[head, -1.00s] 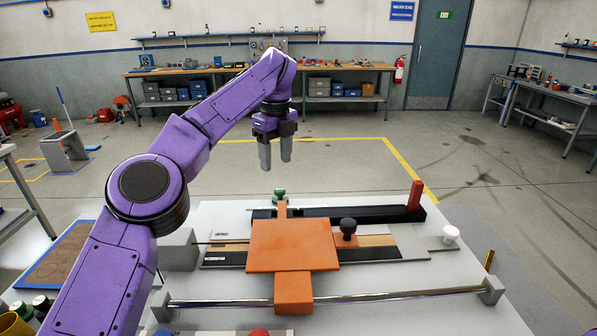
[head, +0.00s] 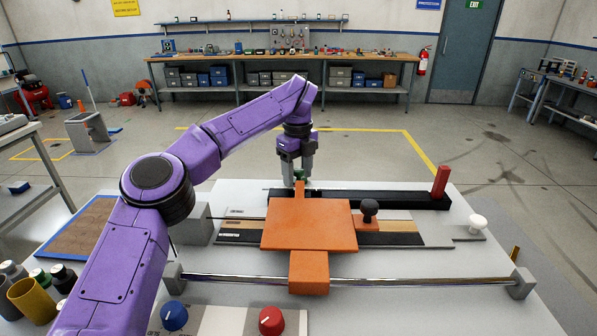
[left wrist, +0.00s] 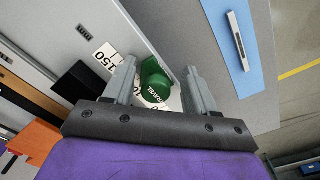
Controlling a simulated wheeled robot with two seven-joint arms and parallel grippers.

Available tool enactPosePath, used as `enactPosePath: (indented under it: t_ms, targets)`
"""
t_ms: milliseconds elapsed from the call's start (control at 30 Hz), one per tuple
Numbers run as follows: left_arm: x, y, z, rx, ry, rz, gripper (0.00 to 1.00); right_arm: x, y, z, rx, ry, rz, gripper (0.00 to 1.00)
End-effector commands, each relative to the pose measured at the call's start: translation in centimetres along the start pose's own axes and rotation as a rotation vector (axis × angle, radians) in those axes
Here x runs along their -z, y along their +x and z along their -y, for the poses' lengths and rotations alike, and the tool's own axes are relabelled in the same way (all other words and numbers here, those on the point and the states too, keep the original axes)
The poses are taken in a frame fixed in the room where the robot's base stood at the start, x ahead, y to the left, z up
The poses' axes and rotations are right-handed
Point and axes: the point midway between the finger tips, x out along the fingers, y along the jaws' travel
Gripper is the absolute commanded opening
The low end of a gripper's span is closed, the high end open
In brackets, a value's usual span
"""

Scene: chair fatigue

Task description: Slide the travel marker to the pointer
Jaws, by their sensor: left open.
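The travel marker is a small green knob (head: 299,175) at the back of the bench, behind the orange carriage (head: 308,225). In the left wrist view the green marker (left wrist: 155,82) shows lettering that reads TRAVEL and lies between the fingers. A narrow orange tongue (head: 299,203), which may be the pointer, reaches back from the carriage toward the marker. My left gripper (head: 297,180) is open, pointing down with a finger on each side of the marker. Its fingers also show in the left wrist view (left wrist: 160,72). My right gripper is out of view.
A white number strip (left wrist: 106,56) lies by the marker. A black rail (head: 390,199) runs behind the carriage, with a red upright block (head: 440,182) at its right end. A black knob (head: 369,208) stands right of the carriage. A metal rod (head: 420,282) crosses in front.

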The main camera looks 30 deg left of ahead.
Motion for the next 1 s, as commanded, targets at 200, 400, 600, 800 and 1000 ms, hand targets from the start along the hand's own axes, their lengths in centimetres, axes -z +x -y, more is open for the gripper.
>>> enactPosePath:
  t_ms: [200,400,600,800,1000]
  targets:
    - [0.11,-0.27,0.05,0.003,0.002,0.000,0.08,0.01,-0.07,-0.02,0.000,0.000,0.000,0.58]
    - [0.11,-0.30,0.01,0.006,0.002,-0.002,0.00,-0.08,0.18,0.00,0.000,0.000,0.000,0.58]
    - [-0.02,-0.56,-0.08,0.008,0.001,-0.001,0.00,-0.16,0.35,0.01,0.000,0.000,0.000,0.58]
    - [-0.03,-0.55,-0.07,0.008,0.001,-0.001,0.56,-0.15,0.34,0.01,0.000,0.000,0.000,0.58]
    - [-0.02,-0.45,-0.06,0.006,0.002,-0.001,0.56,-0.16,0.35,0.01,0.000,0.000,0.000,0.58]
